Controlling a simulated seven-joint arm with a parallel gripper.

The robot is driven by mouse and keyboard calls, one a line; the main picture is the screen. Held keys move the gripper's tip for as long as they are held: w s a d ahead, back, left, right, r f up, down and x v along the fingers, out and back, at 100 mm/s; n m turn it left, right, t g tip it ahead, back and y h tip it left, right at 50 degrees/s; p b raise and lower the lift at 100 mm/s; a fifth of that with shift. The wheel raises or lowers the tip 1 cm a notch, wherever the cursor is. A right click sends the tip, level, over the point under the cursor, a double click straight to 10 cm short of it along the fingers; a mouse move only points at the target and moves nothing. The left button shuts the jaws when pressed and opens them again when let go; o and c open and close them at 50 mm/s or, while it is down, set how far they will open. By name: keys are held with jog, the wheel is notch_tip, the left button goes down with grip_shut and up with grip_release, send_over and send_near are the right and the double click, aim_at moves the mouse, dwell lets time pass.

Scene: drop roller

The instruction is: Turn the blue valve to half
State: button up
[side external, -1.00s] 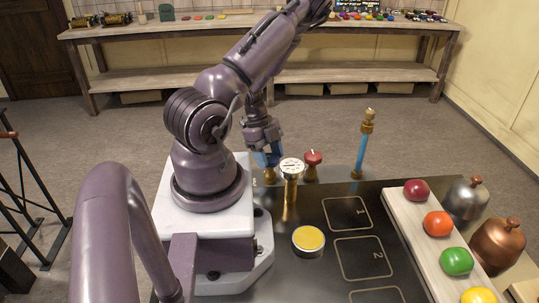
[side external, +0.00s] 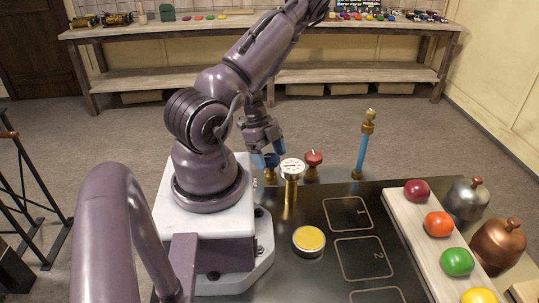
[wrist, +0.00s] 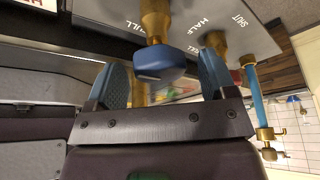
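The blue valve (wrist: 160,66) is a blue knob on a brass stem, with a pale mark on its face. Its setting cannot be read clearly. A plate (wrist: 185,12) beside it carries the words FULL, HALF and SHUT. My gripper (wrist: 164,80) is open, one blue finger pad on each side of the knob with gaps between. In the side view my gripper (side external: 270,148) hangs just above the blue valve (side external: 271,160), which is partly hidden behind the gauge.
A brass gauge with a white dial (side external: 292,167) stands close by the blue valve. A red valve (side external: 313,158) and a blue pipe with brass ends (side external: 364,145) stand to the right. A yellow-topped tin (side external: 309,240) is on the dark bench.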

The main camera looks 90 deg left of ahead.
jog(key=v, duration=1.3)
